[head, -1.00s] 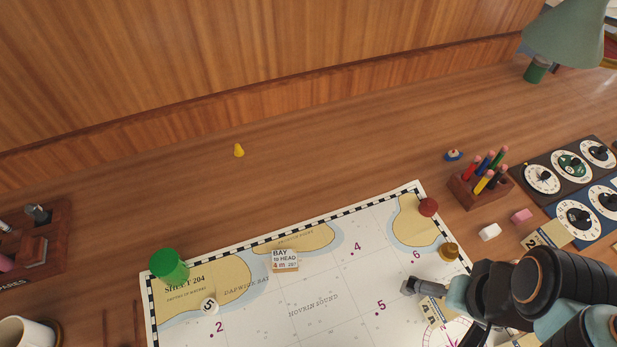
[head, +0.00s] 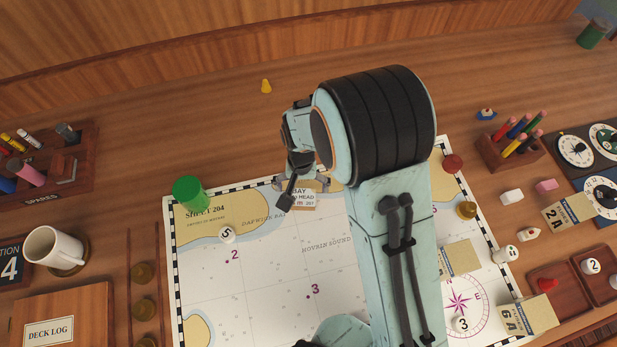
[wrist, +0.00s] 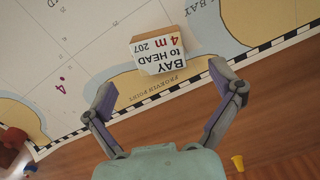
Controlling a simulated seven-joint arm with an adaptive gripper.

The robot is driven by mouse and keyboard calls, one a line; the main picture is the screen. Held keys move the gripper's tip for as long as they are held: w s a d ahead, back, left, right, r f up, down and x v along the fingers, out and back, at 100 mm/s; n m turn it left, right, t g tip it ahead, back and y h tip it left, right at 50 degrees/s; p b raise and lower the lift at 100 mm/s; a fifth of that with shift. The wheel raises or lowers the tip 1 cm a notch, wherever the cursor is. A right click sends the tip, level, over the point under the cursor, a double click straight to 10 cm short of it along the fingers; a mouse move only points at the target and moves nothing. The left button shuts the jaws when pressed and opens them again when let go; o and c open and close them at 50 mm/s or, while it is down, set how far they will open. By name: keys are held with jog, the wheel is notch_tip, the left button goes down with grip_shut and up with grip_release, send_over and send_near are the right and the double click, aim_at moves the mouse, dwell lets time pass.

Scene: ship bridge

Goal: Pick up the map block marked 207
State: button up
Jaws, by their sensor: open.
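The map block marked 207 (head: 303,199) lies on the sea chart (head: 265,275) near its far edge, by Proven Point. In the wrist view the block (wrist: 159,52) shows upside down, white-faced with "BAY to HEAD 4 m 207" and a tan side. My gripper (head: 305,195) hangs over the block and hides part of it in the head view. In the wrist view my gripper (wrist: 162,90) is open and empty, one finger to each side, with the block a little beyond the fingertips. I cannot tell the exact height above it.
A small yellow piece (head: 266,86) stands on the wood behind. A red piece (head: 453,163) and a pencil holder (head: 507,151) are at right. My arm hides the chart's middle.

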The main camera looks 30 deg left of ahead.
aim_at(303, 197)
notch_tip(303, 197, down, 5)
jog(key=shift+f, duration=0.1)
jog(key=c, duration=1.2)
